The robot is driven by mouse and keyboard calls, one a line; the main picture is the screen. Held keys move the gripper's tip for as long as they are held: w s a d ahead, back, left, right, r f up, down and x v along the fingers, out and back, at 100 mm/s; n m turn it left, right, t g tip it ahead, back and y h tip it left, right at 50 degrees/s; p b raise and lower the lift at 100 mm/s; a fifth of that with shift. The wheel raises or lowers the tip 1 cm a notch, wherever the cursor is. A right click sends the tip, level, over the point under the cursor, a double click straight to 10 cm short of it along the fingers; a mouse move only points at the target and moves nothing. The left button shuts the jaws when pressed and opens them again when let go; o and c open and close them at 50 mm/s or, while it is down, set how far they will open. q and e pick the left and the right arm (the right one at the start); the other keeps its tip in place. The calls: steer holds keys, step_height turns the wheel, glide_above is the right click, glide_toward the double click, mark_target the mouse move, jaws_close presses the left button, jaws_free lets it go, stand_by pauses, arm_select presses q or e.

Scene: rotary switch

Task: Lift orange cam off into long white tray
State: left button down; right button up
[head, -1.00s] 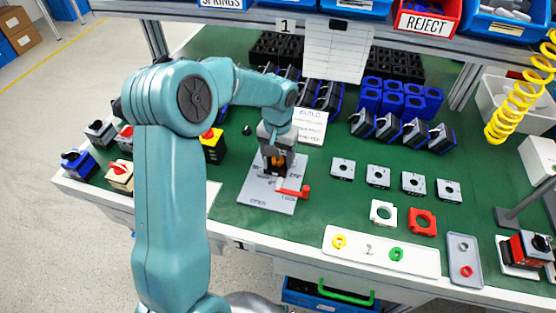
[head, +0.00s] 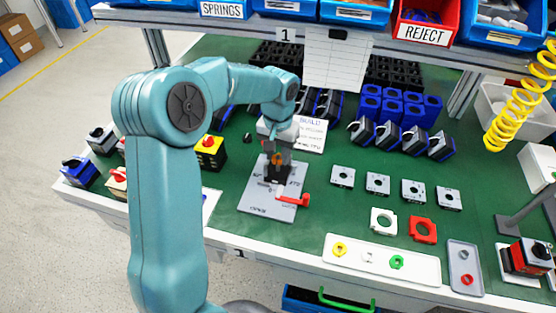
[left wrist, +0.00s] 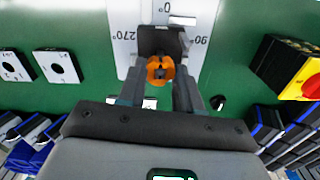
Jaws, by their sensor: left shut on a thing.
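The orange cam (left wrist: 160,69) is between the fingertips of my left gripper (left wrist: 161,78) in the left wrist view, and the gripper is shut on it. In the head view the left gripper (head: 278,157) points down over a black switch housing (head: 278,174) on the grey dial plate (head: 262,205). A little orange shows at the fingertips; I cannot tell if the cam is fully clear of the housing. The long white tray (head: 350,265) lies at the front right, holding a yellow cam (head: 340,249), a pale cam (head: 368,257) and a green cam (head: 397,262).
A red handle (head: 293,200) sticks out at the plate's right. White (head: 383,220) and red (head: 423,231) square parts lie behind the tray, and a grey tray (head: 465,280) stands right of it. Green bench is clear between plate and tray.

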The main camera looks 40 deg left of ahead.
arm_select(q)
step_height(320, 180, up, 16)
steer(key=p, duration=0.1)
steer(key=shift+r+p, duration=0.15)
steer(key=shift+p, duration=0.25)
step_height(320, 180, up, 8)
steer(key=p, duration=0.8)
steer(key=shift+r+p, duration=0.2)
steer(key=shift+p, duration=0.1)
stand_by(0.7)
